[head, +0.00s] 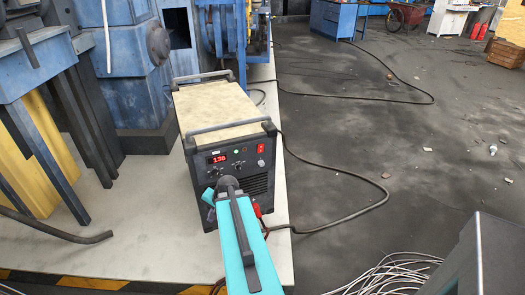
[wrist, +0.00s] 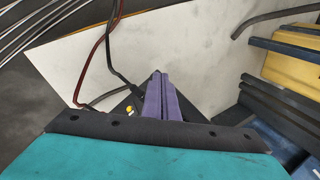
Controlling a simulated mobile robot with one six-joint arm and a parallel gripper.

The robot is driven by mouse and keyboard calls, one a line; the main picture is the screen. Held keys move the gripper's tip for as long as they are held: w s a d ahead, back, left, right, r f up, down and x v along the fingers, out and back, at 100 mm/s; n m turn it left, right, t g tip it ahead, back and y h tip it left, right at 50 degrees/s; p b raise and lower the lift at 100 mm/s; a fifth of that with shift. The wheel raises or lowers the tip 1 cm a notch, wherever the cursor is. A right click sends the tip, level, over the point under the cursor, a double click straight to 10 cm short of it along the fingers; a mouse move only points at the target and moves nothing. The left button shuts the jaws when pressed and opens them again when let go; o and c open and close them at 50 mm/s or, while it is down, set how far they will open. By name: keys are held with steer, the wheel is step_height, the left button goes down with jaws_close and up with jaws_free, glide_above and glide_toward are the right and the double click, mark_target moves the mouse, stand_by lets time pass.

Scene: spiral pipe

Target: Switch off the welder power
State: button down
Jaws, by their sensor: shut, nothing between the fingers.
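The welder (head: 222,112) is a box with a beige top, dark frame and black front panel, upright on a pale platform in the head view. Its panel has a lit red display (head: 217,158) reading about 1.30, a small green light (head: 236,151) and a red switch (head: 261,148) at upper right. My teal arm reaches up in front of the panel's lower part and hides some of it; the fingers are not clear there. In the wrist view my gripper (wrist: 160,76) has purple fingers, shut and empty. A dark part of the welder (wrist: 128,104) shows beside them. Contact cannot be told.
Red and black cables (wrist: 100,60) run near the fingers in the wrist view. A black cable (head: 345,217) loops over the dark floor at right. Blue machinery (head: 125,80) and a yellow-and-blue stand (head: 45,150) stand left. A wire coil (head: 385,275) lies at lower right.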

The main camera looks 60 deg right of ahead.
steer(key=s+d+r+m+t+h, duration=0.1)
steer(key=s+d+r+m+h, duration=0.1)
steer(key=d+r, duration=0.5)
steer(key=s+d+r+m+t+h+b, duration=0.1)
steer(key=s+d+r+m, duration=0.3)
steer(key=d, duration=0.7)
steer(key=s+d+r+m+t+h+b, duration=0.1)
steer(key=s+d+r+m+h, duration=0.2)
steer(key=s+d+r, duration=0.3)
steer(key=d+r, duration=0.3)
steer(key=shift+s+d+r, duration=0.25)
steer(key=shift+r, duration=0.1)
steer(key=p, duration=0.3)
glide_toward(261, 147)
steer(key=shift+x, duration=2.9)
steer(key=shift+a+f, duration=0.15)
steer(key=shift+a, duration=0.05)
steer(key=shift+s+d, duration=0.1)
